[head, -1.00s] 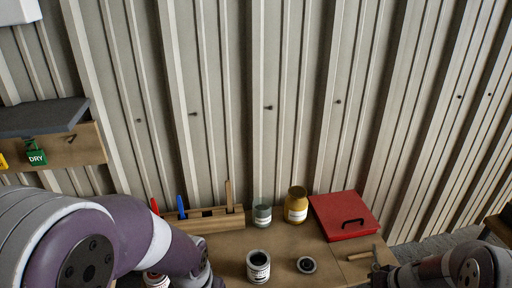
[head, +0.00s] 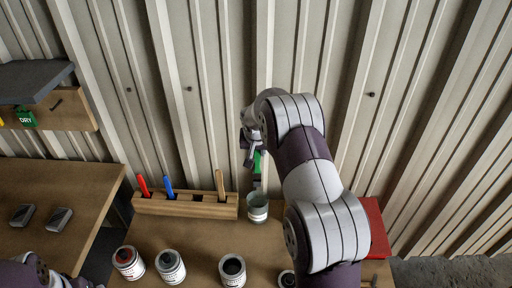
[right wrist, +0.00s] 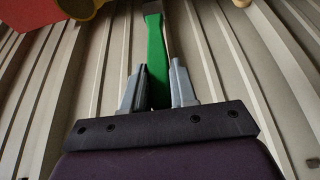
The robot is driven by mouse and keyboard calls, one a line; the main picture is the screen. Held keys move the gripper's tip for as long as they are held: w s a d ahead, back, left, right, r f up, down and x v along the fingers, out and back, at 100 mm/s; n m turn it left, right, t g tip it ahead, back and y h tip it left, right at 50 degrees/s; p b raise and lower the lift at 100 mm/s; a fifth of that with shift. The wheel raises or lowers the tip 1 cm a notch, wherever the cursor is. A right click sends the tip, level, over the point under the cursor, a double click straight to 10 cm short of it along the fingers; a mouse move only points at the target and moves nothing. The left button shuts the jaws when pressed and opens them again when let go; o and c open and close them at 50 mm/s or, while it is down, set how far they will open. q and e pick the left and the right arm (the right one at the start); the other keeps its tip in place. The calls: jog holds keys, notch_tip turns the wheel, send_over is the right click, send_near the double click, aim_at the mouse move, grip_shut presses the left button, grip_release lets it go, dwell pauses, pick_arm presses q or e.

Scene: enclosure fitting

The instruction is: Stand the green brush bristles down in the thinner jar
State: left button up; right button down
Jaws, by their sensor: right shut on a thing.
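My right gripper (head: 250,145) is shut on the green brush (head: 257,162), which hangs below the fingers with its handle up. In the right wrist view the green handle (right wrist: 156,60) runs between both fingers toward a pale ferrule at the top edge. The thinner jar (head: 258,213), a small glass jar with a pale label, stands directly below the brush, right of the wooden rack. The brush's lower end meets the jar's mouth in the picture; I cannot tell whether it is inside. The bristles are not clear. My left gripper is out of view.
The wooden rack (head: 185,205) holds a red brush (head: 143,186), a blue brush (head: 168,188) and a wooden-handled one (head: 220,184). Paint tins (head: 170,267) stand along the front. A red box (head: 376,228) is partly behind my right arm. A yellow jar (right wrist: 82,8) shows in the wrist view.

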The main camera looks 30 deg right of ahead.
jog(key=b, duration=0.2)
send_over(258, 177)
jog(key=w, duration=0.1)
jog(key=f, duration=0.4)
jog(key=shift+d+f, duration=0.1)
jog(key=shift+d, duration=0.3)
jog(key=shift+a+f+b, duration=0.15)
jog(key=shift+f+b, duration=0.2)
jog(key=shift+b, duration=0.15)
notch_tip(258, 177, down, 10)
jog(key=b, duration=0.7)
jog(key=shift+r+b, duration=0.25)
jog(key=shift+b, duration=0.1)
jog(key=c, duration=0.8)
grip_release()
